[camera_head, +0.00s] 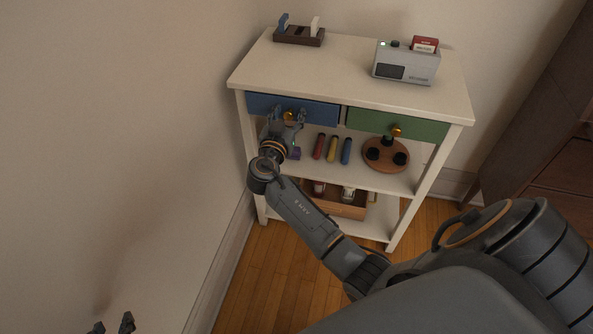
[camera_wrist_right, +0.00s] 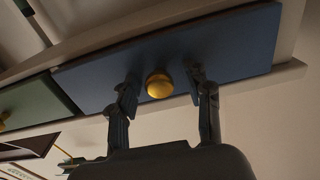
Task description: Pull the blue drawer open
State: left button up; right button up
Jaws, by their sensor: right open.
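The blue drawer (camera_head: 262,103) is at the upper left of the white cabinet, and its front looks flush with the frame. Its round brass knob (camera_wrist_right: 159,85) sits between the fingers of my right gripper (camera_wrist_right: 164,90) in the right wrist view, with gaps on both sides. My right gripper (camera_head: 288,116) also shows in the head view, open at the blue drawer front and partly covering the knob. My left gripper (camera_head: 112,326) shows only its two fingertips at the bottom left edge of the head view, spread apart and empty, far from the cabinet.
The white cabinet (camera_head: 340,75) carries a grey device (camera_head: 405,65) and a dark holder (camera_head: 299,37). A green drawer (camera_head: 392,124) is beside the blue one. The shelf below holds coloured cylinders (camera_head: 332,148) and a round wooden tray (camera_head: 370,159). A wall stands close on the left.

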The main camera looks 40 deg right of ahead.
jog(key=v, duration=1.4)
jog(key=s+a+f+n+g+y+p, duration=0.1)
jog(key=a+f+n+y+p, duration=0.2)
jog(key=f, duration=0.6)
jog(key=s+a+f+n+g+y+p, duration=0.1)
jog(key=f+n+y+p, duration=0.3)
jog(key=f, duration=0.4)
jog(key=s+a+f+n+g+y+p, duration=0.2)
jog(key=s+f+n+g+y+p, duration=0.2)
jog(key=s+f, duration=1)
jog(key=shift+s+f+n+p, duration=0.35)
jog(key=shift+s+n+p, duration=0.15)
jog(key=shift+s+p, duration=0.4)
jog(key=shift+w+a, duration=0.15)
jog(key=shift+w, duration=0.05)
